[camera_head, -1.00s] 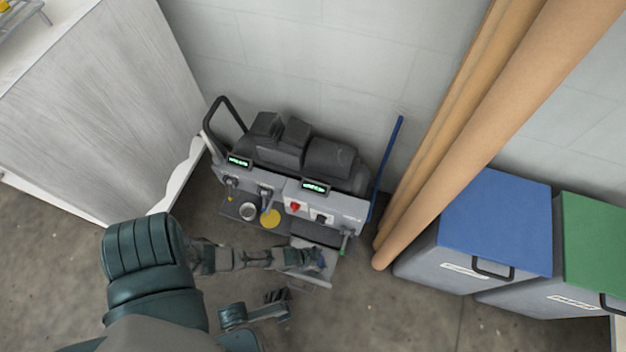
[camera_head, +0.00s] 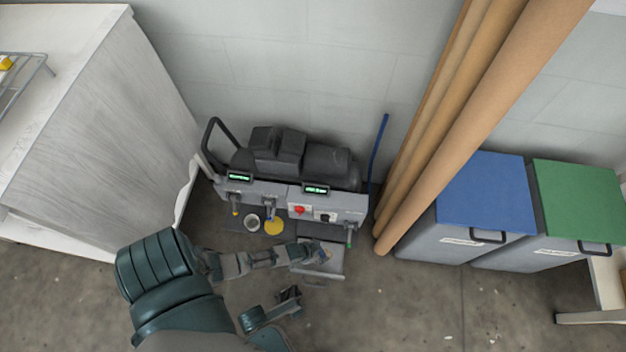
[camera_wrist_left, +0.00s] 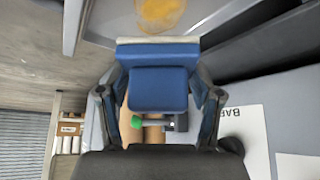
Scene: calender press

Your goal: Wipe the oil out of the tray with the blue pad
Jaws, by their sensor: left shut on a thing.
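The grey tray (camera_head: 333,265) sticks out from the front of the machine, low near the floor. My left gripper (camera_head: 320,254) is over the tray. In the left wrist view my left gripper (camera_wrist_left: 158,95) is shut on the blue pad (camera_wrist_left: 158,88), with one finger on each side. The pad has a pale edge along its far side. A yellow-orange oil patch (camera_wrist_left: 160,12) lies on the tray just beyond this edge. I cannot tell whether the pad touches the tray floor. My right gripper (camera_head: 289,294) is low in front of the tray, apart from it; its jaws are unclear.
The press (camera_head: 290,170) stands against the wall, with a cup (camera_head: 252,224) and a yellow disc (camera_head: 274,227) at its front. Brown rolls (camera_head: 450,140) lean to the right, beside blue-lidded (camera_head: 487,195) and green-lidded (camera_head: 577,200) bins. A cabinet (camera_head: 100,140) stands left. Floor in front is open.

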